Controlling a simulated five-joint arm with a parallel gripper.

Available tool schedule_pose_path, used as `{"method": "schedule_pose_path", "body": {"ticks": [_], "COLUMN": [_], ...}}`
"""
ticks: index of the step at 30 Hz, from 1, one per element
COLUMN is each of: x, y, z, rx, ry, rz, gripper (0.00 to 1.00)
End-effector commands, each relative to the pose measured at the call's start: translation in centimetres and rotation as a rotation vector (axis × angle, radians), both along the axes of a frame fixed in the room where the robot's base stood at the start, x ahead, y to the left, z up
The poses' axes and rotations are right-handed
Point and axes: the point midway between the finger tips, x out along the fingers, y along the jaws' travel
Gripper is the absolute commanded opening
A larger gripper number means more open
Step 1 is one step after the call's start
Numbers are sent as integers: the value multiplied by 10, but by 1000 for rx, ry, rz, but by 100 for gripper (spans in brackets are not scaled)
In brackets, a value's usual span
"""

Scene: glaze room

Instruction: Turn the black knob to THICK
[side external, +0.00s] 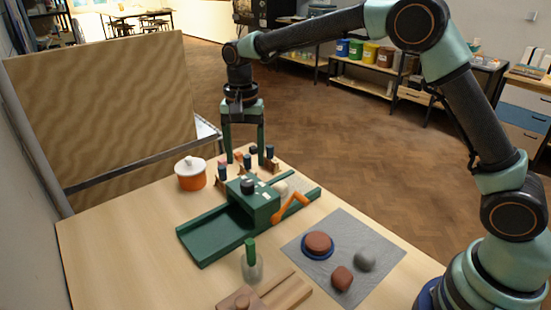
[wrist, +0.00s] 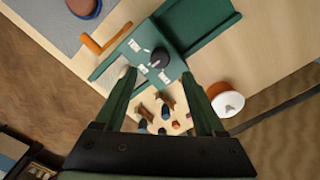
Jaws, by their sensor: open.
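The black knob (side external: 247,187) sits on top of a green machine (side external: 262,204) with a long green tray on the table. In the wrist view the knob (wrist: 160,58) is round and dark, with several small white labels (wrist: 134,45) around it. Their lettering is too small to read, and I cannot tell which one the knob points at. My gripper (side external: 244,160) is open and empty, pointing down above and behind the machine. In the wrist view my gripper (wrist: 158,75) has its fingers apart, with the knob beyond the fingertips and nothing between them.
An orange crank (side external: 290,207) projects from the machine. Several small dark-topped items (wrist: 165,112) stand behind it. An orange pot (side external: 190,178) with a white lid is left.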

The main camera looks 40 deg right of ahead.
Motion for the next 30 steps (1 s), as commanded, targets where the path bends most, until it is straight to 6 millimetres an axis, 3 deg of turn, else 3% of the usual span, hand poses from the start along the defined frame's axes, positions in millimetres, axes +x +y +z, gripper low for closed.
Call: {"method": "schedule_pose_path", "body": {"ticks": [6, 12, 24, 26, 30], "x": [-1, 0, 0, 0, 0], "y": [0, 0, 0, 0, 0], "z": [-42, -65, -72, -72, -72], "rx": [-1, 0, 0, 0, 0], "ry": [4, 1, 0, 0, 0], "rz": [1, 1, 1, 1, 1], "gripper": [72, 72, 72, 52, 0]}}
